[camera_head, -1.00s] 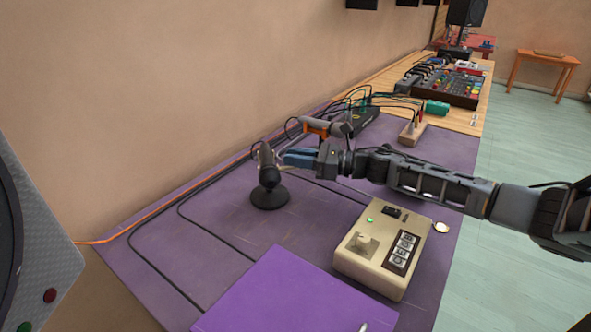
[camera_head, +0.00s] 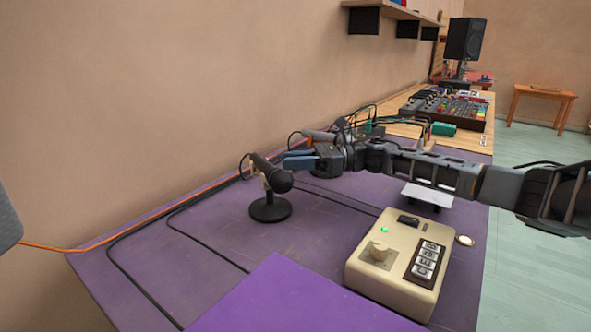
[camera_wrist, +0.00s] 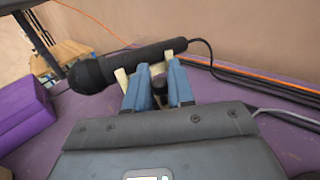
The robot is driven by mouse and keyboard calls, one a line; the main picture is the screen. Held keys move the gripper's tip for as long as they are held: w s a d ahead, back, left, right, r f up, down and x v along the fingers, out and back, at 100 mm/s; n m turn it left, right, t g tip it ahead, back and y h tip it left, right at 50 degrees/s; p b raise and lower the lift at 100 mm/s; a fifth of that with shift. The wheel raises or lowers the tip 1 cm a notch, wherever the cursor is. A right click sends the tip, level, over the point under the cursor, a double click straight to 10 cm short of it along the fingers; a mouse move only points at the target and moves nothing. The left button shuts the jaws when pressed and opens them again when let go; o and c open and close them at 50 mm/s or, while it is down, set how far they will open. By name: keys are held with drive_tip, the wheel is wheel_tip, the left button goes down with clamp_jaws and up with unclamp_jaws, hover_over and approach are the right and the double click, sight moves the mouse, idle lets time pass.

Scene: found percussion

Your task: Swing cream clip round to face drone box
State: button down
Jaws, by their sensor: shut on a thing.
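The cream clip (camera_wrist: 122,78) holds a black microphone (camera_wrist: 130,66) on a small round-based stand (camera_head: 270,209). In the head view the clip is mostly hidden behind the microphone (camera_head: 270,172), whose head points to the front right. My gripper (camera_wrist: 160,88) has its blue fingers shut on the clip below the microphone body; it also shows in the head view (camera_head: 298,159), reaching in from the right. A cream box (camera_head: 400,262) with a green light, a knob and number wheels stands front right of the stand; it appears to be the drone box.
A purple block (camera_head: 290,300) lies at the front of the purple table top (camera_head: 190,250). Black cables and an orange cable (camera_head: 110,243) run along the wall side. Cabled gear and a mixer (camera_head: 455,107) stand farther back. The table between stand and cream box is clear.

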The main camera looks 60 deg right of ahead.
idle(0.5)
drive_tip(key=c, duration=1.1)
unclamp_jaws()
drive_tip(key=v, duration=0.7)
drive_tip(key=shift+s+d+b, duration=0.25)
drive_tip(key=shift+d+b, duration=0.05)
drive_tip(key=shift+c, duration=0.3)
